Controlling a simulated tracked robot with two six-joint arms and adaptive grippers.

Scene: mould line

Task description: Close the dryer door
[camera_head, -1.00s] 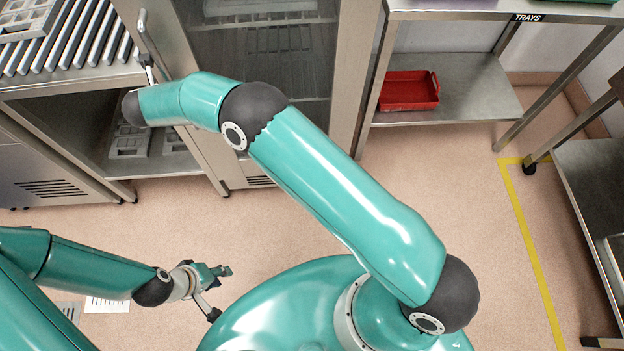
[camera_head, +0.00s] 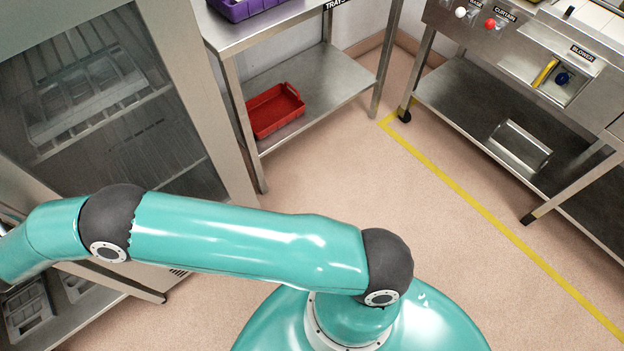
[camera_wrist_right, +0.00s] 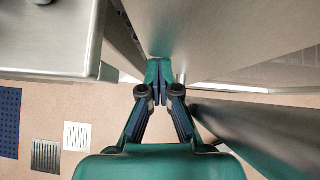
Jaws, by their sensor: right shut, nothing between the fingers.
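The dryer (camera_head: 205,100) is a grey metal cabinet at the left of the head view. Its dark glass front (camera_head: 85,110) shows racks with pale trays behind it. The handle side is outside the head view, so I cannot tell how far the door stands open. In the right wrist view my right gripper (camera_wrist_right: 163,95) is shut and empty, its fingertips close to a large grey metal panel (camera_wrist_right: 235,40). Whether they touch it is unclear. My right arm crosses in front of the cabinet's lower part, its gripper beyond the left edge. My left gripper is not in view.
A steel trays table (camera_head: 340,85) holds a purple tray (camera_head: 240,8) on top and a red tray (camera_head: 275,110) on its shelf. A labelled control bench (camera_head: 470,105) stands at right. A yellow line (camera_head: 500,230) crosses the open floor between.

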